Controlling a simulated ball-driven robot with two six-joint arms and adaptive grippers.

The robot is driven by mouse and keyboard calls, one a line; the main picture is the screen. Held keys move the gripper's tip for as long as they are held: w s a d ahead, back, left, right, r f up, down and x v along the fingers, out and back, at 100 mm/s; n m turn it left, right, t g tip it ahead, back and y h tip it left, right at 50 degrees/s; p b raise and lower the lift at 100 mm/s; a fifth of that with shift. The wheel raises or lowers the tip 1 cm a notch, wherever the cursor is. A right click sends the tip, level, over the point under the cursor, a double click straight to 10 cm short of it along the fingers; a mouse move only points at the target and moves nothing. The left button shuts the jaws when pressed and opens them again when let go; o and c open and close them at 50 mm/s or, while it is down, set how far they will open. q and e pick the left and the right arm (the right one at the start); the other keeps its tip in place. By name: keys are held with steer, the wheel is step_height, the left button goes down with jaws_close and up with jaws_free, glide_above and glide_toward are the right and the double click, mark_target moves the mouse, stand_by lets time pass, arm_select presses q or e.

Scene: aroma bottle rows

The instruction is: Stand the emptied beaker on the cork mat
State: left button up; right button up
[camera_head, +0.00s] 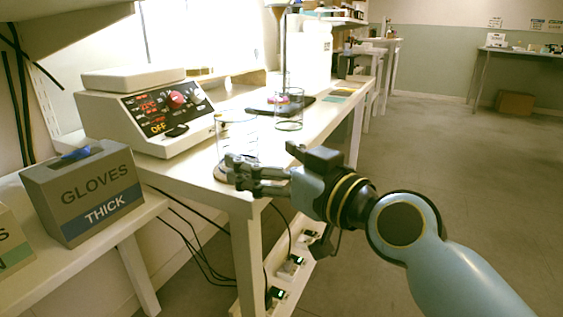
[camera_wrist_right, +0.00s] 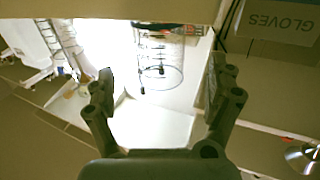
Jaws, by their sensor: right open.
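A clear glass beaker (camera_head: 237,135) with dark markings stands upright near the front corner of the white bench, and no liquid shows in it. It also shows in the right wrist view (camera_wrist_right: 165,62), ahead of and between the spread fingers. My right gripper (camera_head: 238,174) is open beside the beaker's lower part, partly covering its base; contact cannot be told. A thin dark, brownish edge (camera_head: 219,175) shows under the beaker's base; whether this is the cork mat I cannot tell. My left gripper is not in view.
A second glass vessel (camera_head: 289,112) with a green lower edge stands farther back, by a stand with a dark base (camera_head: 262,108). A control box (camera_head: 150,115) with a red knob is left of the beaker. A gloves box (camera_head: 85,192) sits on the lower left table.

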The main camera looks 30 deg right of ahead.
steer(key=v, duration=0.3)
steer(key=shift+s, duration=0.25)
